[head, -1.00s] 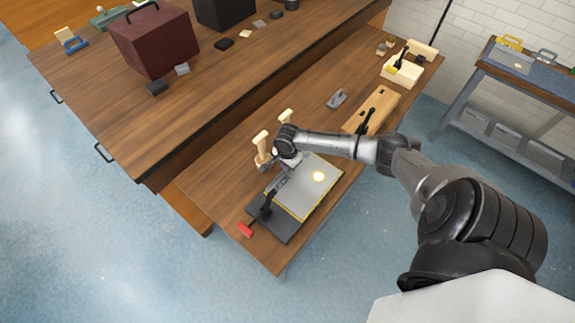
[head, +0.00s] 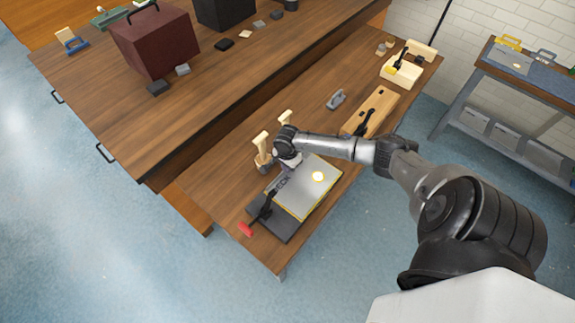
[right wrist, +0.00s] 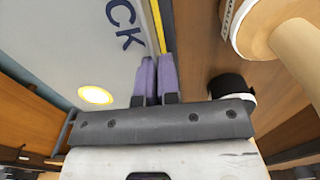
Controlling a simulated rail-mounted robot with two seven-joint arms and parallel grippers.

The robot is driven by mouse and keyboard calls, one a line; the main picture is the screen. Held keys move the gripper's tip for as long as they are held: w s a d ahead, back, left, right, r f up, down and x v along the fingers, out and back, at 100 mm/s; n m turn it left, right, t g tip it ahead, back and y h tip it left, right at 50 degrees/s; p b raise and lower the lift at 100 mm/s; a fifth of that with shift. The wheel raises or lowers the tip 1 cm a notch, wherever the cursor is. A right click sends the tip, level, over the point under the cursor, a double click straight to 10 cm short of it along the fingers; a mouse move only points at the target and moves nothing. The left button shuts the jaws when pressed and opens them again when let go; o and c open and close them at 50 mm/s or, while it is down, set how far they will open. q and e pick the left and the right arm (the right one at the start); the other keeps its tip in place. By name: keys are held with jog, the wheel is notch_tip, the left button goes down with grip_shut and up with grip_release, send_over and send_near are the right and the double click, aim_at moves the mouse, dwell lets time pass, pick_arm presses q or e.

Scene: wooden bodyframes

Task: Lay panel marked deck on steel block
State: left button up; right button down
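The grey panel marked deck (head: 318,178), with yellow edges and a bright glare spot, lies over a dark steel block (head: 283,228) on the low bench. The block shows past the panel's near left side. Part of the dark lettering shows beside my right gripper (head: 294,166), which is at the panel's far left edge. In the right wrist view, the purple fingers (right wrist: 157,80) stand close together at the yellow edge of the panel (right wrist: 75,45), with a very narrow gap, and appear shut on that edge. Contact under the panel is hidden. My left gripper is out of view.
A black clamp with a red handle (head: 245,229) stands at the block's near left end. Wooden-handled tools (head: 262,146) stand close beside my right gripper. A wooden block (head: 369,112) and a grey part (head: 336,99) lie farther back. The bench's near right edge is close.

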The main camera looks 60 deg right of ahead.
jog(key=c, duration=1.7)
grip_release()
jog(key=o, duration=1)
jog(key=shift+r, duration=0.1)
jog(key=shift+r+p, duration=0.5)
jog(key=shift+p, duration=0.2)
jog(key=shift+r+p, duration=1.6)
jog(key=shift+p, duration=0.55)
jog(key=shift+r+p, duration=1.35)
jog(key=shift+p, duration=0.4)
